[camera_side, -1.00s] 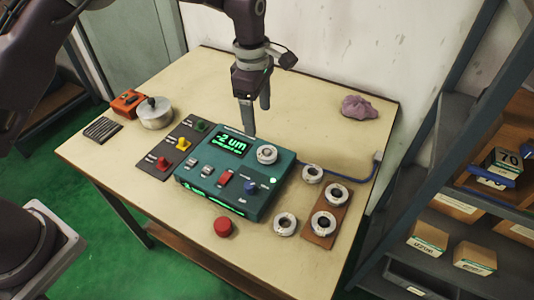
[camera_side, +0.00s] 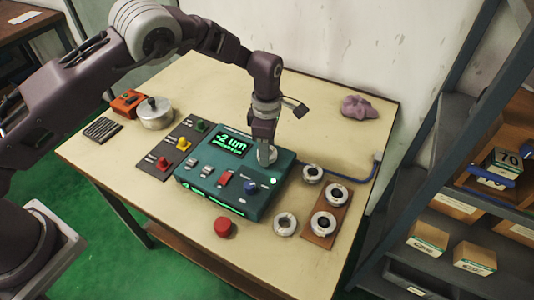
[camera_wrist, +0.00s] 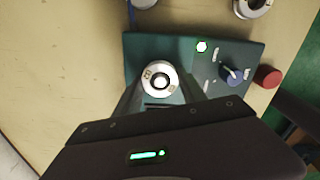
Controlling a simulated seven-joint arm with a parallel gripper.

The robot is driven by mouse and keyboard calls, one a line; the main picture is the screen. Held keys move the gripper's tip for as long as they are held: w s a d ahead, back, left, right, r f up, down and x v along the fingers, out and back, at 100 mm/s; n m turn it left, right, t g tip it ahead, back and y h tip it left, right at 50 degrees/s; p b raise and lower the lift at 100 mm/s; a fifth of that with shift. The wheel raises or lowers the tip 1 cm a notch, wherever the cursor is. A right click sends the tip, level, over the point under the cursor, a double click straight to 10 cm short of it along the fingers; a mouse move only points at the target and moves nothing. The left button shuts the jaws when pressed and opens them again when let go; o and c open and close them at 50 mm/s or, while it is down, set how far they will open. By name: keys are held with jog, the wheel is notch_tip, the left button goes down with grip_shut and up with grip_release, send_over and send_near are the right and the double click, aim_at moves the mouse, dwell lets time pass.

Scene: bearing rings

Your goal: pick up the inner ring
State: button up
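A pale metal ring with dark marks, which I take as the inner ring, sits on a round post on the teal gauge box (camera_side: 215,188). In the wrist view the ring (camera_wrist: 149,88) lies between my gripper's two fingers, and the bright post shows in its hole. My gripper (camera_wrist: 160,92) is open, one finger on each side of the ring; I cannot tell whether either finger touches it. In the side view my gripper (camera_side: 264,150) is low over the box and hides part of the ring (camera_side: 271,157). The box display (camera_side: 231,142) reads "-2 um".
A red button (camera_side: 222,227) is in front of the box. A metal pot (camera_side: 155,113) and a switch panel (camera_side: 170,158) stand left. A purple cloth (camera_side: 368,107) lies behind.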

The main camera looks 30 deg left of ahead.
grip_shut()
notch_tip(320, 180, up, 9)
notch_tip(320, 180, down, 7)
jog(key=shift+f, duration=0.1)
dwell(0.4)
jog(key=shift+f, duration=0.5)
dwell(1.3)
jog(key=shift+f, duration=0.3)
dwell(1.3)
